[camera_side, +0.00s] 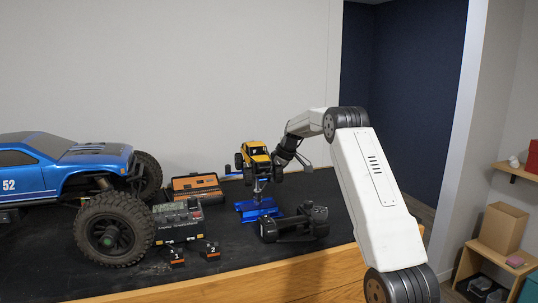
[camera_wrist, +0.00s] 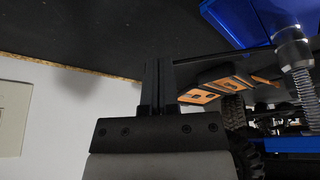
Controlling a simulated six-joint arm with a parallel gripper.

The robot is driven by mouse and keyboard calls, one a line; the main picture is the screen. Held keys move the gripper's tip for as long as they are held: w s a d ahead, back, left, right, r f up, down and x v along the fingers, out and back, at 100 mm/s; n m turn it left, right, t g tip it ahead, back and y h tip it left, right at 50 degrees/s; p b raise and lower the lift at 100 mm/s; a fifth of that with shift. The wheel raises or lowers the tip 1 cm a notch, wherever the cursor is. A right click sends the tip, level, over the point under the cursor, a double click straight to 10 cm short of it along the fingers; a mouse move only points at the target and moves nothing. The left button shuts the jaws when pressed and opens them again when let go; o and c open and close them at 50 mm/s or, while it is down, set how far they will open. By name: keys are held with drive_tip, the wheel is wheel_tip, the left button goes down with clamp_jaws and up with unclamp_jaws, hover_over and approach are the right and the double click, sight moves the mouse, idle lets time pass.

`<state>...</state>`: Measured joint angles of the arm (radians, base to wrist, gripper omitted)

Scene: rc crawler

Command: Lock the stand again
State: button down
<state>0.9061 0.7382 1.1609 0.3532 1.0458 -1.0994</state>
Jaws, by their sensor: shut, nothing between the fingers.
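The blue stand (camera_side: 257,208) is on the dark bench top in the side view, with a small yellow crawler (camera_side: 258,157) raised on its post. In the wrist view, a blue part of the stand (camera_wrist: 245,20) is at the upper right, with a silver threaded post (camera_wrist: 300,75) beside it. A thin dark rod (camera_wrist: 225,53) runs from the post area toward my fingers; I cannot tell whether they touch it. My gripper (camera_wrist: 158,65) is shut and empty. In the side view my gripper (camera_side: 283,157) is beside the crawler, partly hidden by it.
A large blue truck (camera_side: 75,165) fills the left. A control box (camera_side: 178,220), an orange-trimmed case (camera_side: 195,186) and two numbered blocks stand left of the stand. A wall is behind the bench.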

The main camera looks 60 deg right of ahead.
drive_tip(key=shift+s+a, duration=0.15)
drive_tip(key=shift+s, duration=0.55)
drive_tip(key=shift+s+a, duration=0.2)
drive_tip(key=shift+s, duration=0.7)
drive_tip(key=v, duration=1)
drive_tip(key=shift+w+a, duration=0.15)
drive_tip(key=shift+a, duration=0.4)
drive_tip(key=shift+m, duration=0.3)
drive_tip(key=s+d+m+t, duration=0.1)
drive_tip(key=m, duration=0.3)
drive_tip(key=d+f+m+h, duration=0.1)
drive_tip(key=m, duration=0.3)
drive_tip(key=s+m+t+h, duration=0.1)
drive_tip(key=m, duration=0.3)
drive_tip(key=shift+s+d+f+t, duration=0.25)
drive_tip(key=shift+s+d+t, duration=0.05)
drive_tip(key=shift+s+d, duration=0.1)
drive_tip(key=shift+w+f, duration=0.1)
